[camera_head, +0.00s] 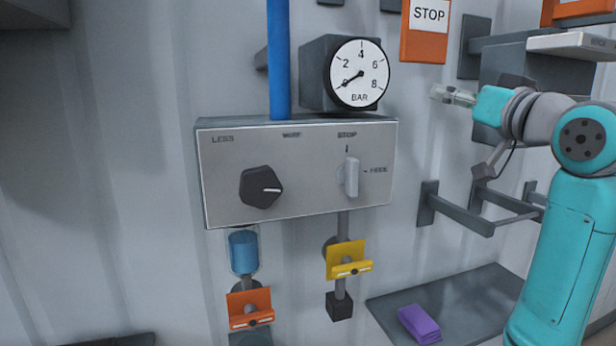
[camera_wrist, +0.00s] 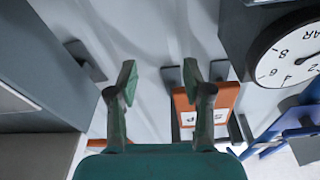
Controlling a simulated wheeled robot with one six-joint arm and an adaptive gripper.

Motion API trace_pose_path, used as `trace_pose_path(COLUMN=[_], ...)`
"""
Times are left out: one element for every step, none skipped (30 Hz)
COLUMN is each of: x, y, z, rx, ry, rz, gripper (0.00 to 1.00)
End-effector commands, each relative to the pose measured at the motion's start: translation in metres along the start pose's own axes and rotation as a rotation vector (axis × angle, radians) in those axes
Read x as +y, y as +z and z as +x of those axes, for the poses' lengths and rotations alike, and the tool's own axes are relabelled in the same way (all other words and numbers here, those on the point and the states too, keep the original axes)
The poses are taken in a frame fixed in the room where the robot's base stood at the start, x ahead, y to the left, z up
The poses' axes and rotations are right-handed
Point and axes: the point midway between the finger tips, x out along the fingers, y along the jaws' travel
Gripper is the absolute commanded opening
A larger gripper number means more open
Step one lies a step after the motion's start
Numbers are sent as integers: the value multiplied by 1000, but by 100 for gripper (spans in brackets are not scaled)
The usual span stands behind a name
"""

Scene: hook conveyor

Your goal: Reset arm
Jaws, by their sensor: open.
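My teal arm reaches up the right side of the head view. My gripper (camera_head: 452,96) points left there, in front of the wall, below the orange STOP sign (camera_head: 425,28) and to the right of the pressure gauge. In the wrist view my gripper (camera_wrist: 158,82) has its two fingers spread apart with nothing between them. The STOP sign (camera_wrist: 219,105) shows upside down behind the right finger. My gripper touches nothing that I can see.
A grey control box (camera_head: 300,175) has a black knob (camera_head: 261,187) and a white switch (camera_head: 351,177). A gauge (camera_head: 358,73) sits above it. Orange (camera_head: 249,308) and yellow (camera_head: 347,259) brackets hang below. A purple block (camera_head: 419,324) lies on a dark shelf (camera_head: 470,310). Bracket arms (camera_head: 455,208) stick out below my gripper.

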Motion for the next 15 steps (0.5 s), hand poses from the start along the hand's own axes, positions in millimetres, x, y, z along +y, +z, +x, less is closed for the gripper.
trace_pose_path(x=[7, 10, 15, 18, 21, 24, 27, 29, 32, 34, 37, 39, 41, 42, 44], y=[25, 37, 54, 66, 79, 96, 108, 120, 137, 149, 162, 178, 191, 203, 219], z=[4, 5, 6, 7, 7, 7, 7, 6, 5, 4, 3, 0, -2, -4, -8], rx=[-9, -10, -12, -12, -14, -16, -17, -19, -20, -22, -24, -26, -29, -30, -34], ry=[8, 13, 20, 26, 31, 38, 44, 50, 59, 65, 71, 79, 86, 93, 101], rz=[17, 25, 35, 42, 49, 58, 65, 71, 79, 84, 90, 97, 102, 106, 112], gripper=[50, 50, 50, 50, 50, 50, 50, 50, 50, 50, 50, 50, 50, 50, 50])
